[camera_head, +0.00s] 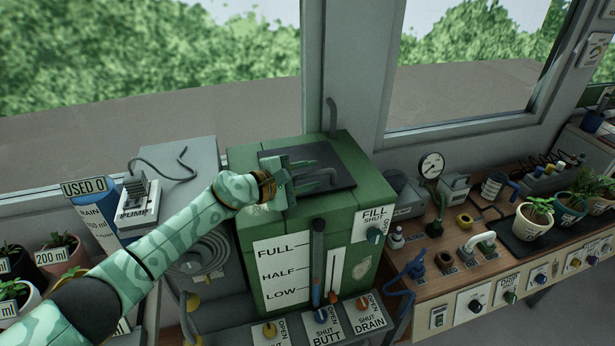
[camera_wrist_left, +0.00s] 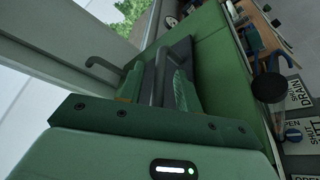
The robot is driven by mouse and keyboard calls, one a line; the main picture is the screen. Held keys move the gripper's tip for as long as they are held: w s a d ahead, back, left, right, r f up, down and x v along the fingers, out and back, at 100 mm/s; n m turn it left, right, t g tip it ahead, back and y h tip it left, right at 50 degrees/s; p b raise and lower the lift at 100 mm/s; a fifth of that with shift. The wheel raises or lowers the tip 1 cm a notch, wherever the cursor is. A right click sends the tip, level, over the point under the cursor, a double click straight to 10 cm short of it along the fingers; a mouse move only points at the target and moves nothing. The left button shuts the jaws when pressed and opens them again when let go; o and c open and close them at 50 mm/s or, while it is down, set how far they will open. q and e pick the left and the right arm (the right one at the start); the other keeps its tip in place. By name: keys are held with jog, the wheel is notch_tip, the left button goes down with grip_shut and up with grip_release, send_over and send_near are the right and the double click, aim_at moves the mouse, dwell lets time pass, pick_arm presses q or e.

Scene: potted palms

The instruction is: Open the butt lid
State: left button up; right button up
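The butt (camera_head: 291,262) is a green box with a FULL, HALF, LOW scale on its front. Its dark lid (camera_head: 340,172) lies flat on the top and looks closed. My left gripper (camera_head: 316,177) is over the lid, reaching in from the left. In the left wrist view its two green fingers (camera_wrist_left: 160,88) stand on either side of a dark bar (camera_wrist_left: 161,72), which looks like the lid's handle. Whether the fingers press on the bar cannot be told. My right gripper is not in view.
A grey bent pipe (camera_head: 332,117) rises behind the butt near the window post. A pump (camera_head: 138,200) stands to the left. FILL (camera_head: 374,235), BUTT (camera_head: 321,315) and DRAIN (camera_head: 362,303) knobs are in front. A bench with a gauge (camera_head: 431,165) and potted plants is at the right.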

pick_arm(q)
grip_shut()
jog(key=shift+r, duration=0.1)
jog(key=shift+w+r, duration=0.15)
jog(key=shift+r, duration=0.35)
jog(key=r, duration=0.1)
jog(key=w+r+n, duration=0.1)
jog(key=w+r+n+g, duration=0.1)
jog(key=shift+a+r+y+b, duration=0.2)
jog(key=shift+r+y+b, duration=0.1)
jog(key=shift+r, duration=0.05)
jog(key=w+r+n+g+b, duration=0.2)
jog(key=w+r+n+b, duration=0.1)
jog(key=b, duration=0.7)
notch_tip(320, 180, up, 2)
jog(key=shift+w+a+r+b, duration=0.3)
jog(key=shift+w+a, duration=0.15)
jog(key=shift+w, duration=0.1)
